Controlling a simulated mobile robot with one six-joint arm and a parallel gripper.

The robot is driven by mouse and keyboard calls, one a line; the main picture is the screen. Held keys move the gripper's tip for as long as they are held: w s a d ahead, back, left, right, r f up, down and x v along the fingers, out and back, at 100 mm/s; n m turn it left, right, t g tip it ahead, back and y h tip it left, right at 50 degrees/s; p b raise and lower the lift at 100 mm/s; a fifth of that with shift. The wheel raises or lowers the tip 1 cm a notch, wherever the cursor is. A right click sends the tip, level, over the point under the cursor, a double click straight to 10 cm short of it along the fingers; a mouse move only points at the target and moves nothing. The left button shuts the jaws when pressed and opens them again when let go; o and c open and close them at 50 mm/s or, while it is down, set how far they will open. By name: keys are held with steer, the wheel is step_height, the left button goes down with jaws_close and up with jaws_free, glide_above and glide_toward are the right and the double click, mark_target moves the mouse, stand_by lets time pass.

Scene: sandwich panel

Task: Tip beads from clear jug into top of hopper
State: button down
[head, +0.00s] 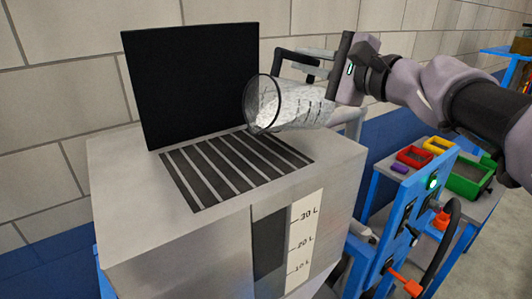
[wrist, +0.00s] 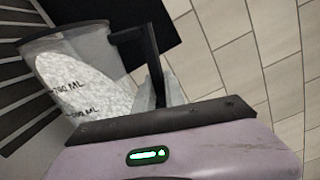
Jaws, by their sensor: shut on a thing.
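The clear jug (head: 305,108) is tilted nearly onto its side above the hopper, its mouth facing left. White beads fill much of it and reach close to the rim; none are seen falling. My gripper (head: 318,68) is shut on the jug's black handle. In the wrist view the jug (wrist: 85,75) shows beads and volume marks, with the handle (wrist: 140,45) running to my gripper. The hopper (head: 120,185) is a grey box with a dark slatted grate (head: 230,168) on top. The jug's mouth is over the grate's back right part.
A black upright lid (head: 190,85) stands behind the grate. A level window with a litre scale (head: 303,240) is on the hopper's front. At right are a blue control panel (head: 405,215) and a table with coloured bins (head: 468,175).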

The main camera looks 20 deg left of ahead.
mark_target(290, 52)
steer(key=shift+s+a+r+n+b, duration=0.1)
steer(key=shift+s+a+n+b, duration=0.25)
steer(key=shift+s+b, duration=0.3)
steer(key=shift+s+a+r+n+b, duration=0.1)
steer(key=shift+s+a+n+b, duration=0.3)
steer(key=shift+b, duration=0.4)
steer(key=shift+s+a+r+n+b, duration=0.7)
steer(key=shift+s+r+n+b, duration=0.15)
steer(key=shift+s+n+b, duration=0.25)
steer(key=shift+s+a+r+n+b, duration=0.45)
steer(key=shift+s+a+n+b, duration=0.15)
steer(key=shift+s+n+b, duration=0.15)
steer(key=shift+s+a+r+n+b, duration=0.45)
steer(key=shift+s+a+n+b, duration=0.15)
steer(key=shift+s+b, duration=0.25)
stand_by(1.1)
